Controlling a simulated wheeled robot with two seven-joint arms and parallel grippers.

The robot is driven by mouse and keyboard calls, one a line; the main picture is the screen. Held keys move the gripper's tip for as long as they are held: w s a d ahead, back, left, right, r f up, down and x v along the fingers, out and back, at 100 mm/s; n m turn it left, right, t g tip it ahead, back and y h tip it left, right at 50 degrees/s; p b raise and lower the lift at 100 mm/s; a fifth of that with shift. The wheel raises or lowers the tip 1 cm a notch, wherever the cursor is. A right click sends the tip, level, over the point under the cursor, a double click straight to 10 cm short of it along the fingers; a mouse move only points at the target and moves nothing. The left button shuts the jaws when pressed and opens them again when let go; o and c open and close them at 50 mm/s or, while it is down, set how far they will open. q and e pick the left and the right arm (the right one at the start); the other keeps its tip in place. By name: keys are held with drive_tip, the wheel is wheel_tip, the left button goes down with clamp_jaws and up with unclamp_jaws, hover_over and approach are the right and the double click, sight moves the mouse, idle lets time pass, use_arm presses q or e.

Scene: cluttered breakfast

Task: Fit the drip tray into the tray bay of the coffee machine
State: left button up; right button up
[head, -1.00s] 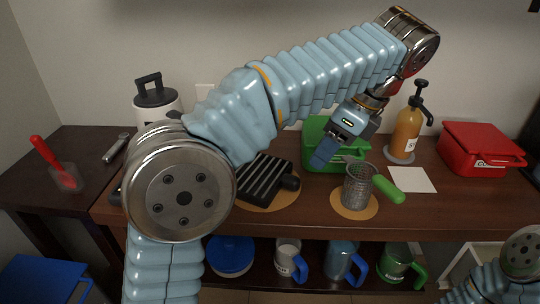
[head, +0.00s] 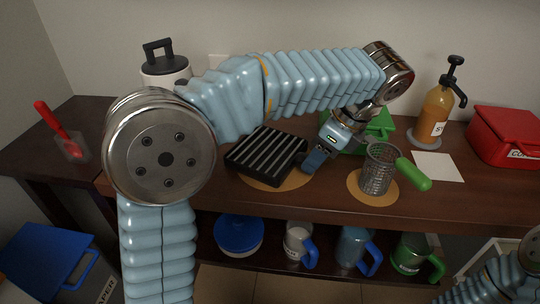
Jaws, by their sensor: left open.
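The drip tray (head: 265,152) is black with pale slats and lies on a round cork mat (head: 285,184) left of centre on the table. My left gripper (head: 311,168) points down at the tray's right end and is open. It hides the tray's handle, so I cannot tell whether the fingers touch or surround it. My right gripper is out of view. I cannot identify the coffee machine or its tray bay in this view.
A metal mesh basket (head: 377,175) with a green handle stands just right of my left gripper. A green container (head: 380,128) is behind it. An orange pump bottle (head: 435,112), a red box (head: 505,135) and a white canister (head: 163,70) stand farther out. Mugs sit on the shelf below.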

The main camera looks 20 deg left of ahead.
use_arm(q)
drive_tip(key=shift+x, duration=0.85)
drive_tip(key=c, duration=0.8)
drive_tip(key=shift+r, duration=0.15)
